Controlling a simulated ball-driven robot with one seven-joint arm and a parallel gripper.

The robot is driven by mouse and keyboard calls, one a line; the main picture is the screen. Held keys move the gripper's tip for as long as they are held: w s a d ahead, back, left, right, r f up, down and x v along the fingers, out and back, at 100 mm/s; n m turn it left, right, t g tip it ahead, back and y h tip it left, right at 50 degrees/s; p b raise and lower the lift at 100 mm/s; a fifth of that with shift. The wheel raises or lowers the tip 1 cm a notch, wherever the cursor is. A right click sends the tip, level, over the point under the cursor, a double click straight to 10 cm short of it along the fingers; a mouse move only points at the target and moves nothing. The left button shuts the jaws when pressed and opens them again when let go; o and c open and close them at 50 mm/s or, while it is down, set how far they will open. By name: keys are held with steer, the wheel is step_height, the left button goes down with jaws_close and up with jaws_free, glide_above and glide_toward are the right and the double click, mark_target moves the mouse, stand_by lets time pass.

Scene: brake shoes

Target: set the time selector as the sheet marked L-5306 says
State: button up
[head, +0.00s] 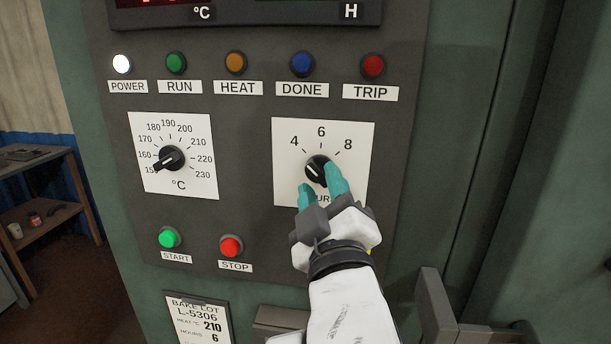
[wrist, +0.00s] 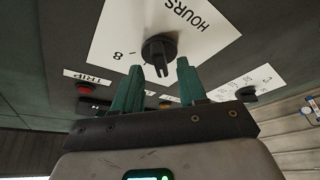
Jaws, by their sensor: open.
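The time selector (head: 318,168) is a black knob on a white plate (head: 360,140) marked 4, 6 and 8. Its white line seems to point up-left, toward 4. The sheet (head: 197,318) reads BAKE LOT L-5306, heat 210 °C, hours 6; its lower part is cut off. My gripper (head: 321,187) is open at the knob, one teal finger at its lower left, the other at its right. In the wrist view the fingers of my gripper (wrist: 160,70) stand apart either side of the knob (wrist: 158,50); contact cannot be told.
A temperature knob (head: 171,158) on the left points near 150. Green START (head: 169,238) and red STOP (head: 231,246) buttons sit below. A row of lamps is above, with POWER (head: 122,64) white. A grey handle (head: 436,305) juts out at the lower right.

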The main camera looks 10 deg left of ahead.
steer(key=shift+w+a+r, duration=0.15)
steer(key=shift+w+a, duration=0.05)
steer(key=shift+w, duration=0.35)
steer(key=shift+c, duration=0.4)
jaws_close()
